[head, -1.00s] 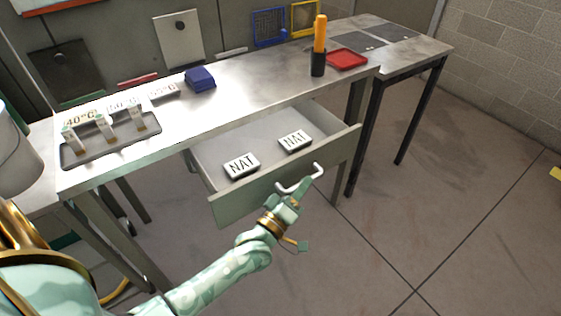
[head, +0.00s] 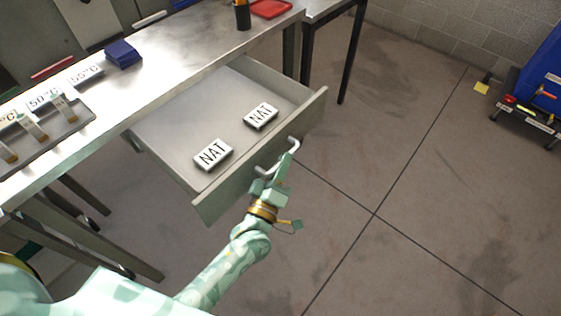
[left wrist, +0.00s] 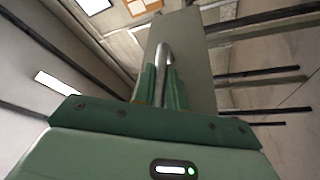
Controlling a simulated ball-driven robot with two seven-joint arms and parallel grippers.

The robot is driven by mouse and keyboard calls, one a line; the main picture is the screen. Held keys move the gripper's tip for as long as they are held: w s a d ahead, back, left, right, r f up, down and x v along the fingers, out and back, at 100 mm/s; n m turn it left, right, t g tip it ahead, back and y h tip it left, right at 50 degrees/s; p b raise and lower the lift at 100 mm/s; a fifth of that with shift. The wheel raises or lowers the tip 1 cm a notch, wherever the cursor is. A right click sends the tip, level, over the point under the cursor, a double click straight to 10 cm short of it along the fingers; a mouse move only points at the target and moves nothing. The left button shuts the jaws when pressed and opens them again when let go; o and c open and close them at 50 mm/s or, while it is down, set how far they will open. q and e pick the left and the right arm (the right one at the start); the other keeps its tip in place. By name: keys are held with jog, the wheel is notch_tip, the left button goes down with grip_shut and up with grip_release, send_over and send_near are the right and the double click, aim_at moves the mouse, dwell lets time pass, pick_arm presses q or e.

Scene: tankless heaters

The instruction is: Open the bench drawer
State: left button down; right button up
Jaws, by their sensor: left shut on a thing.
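The bench drawer (head: 165,132) stands pulled far out from under the metal bench in the head view. My left gripper (head: 279,172) is at the handle, outside the front panel. In the left wrist view the fingers (left wrist: 161,88) are closed around the handle bar (left wrist: 164,55), with the drawer front behind. My right gripper is not in view.
On the bench top (head: 165,70) are a blue block (head: 123,53), a grey tray (head: 50,135) with several tagged pieces, a dark cup (head: 242,15) and a red tray (head: 271,8). A blue unit (head: 545,80) stands at the far right. The floor (head: 420,180) right of the drawer is clear.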

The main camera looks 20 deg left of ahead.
pick_arm(q)
jog(key=c, duration=1.4)
grip_release()
jog(key=shift+f, duration=0.1)
jog(key=p+v, duration=0.2)
jog(key=v, duration=1.4)
jog(key=shift+s, duration=0.2)
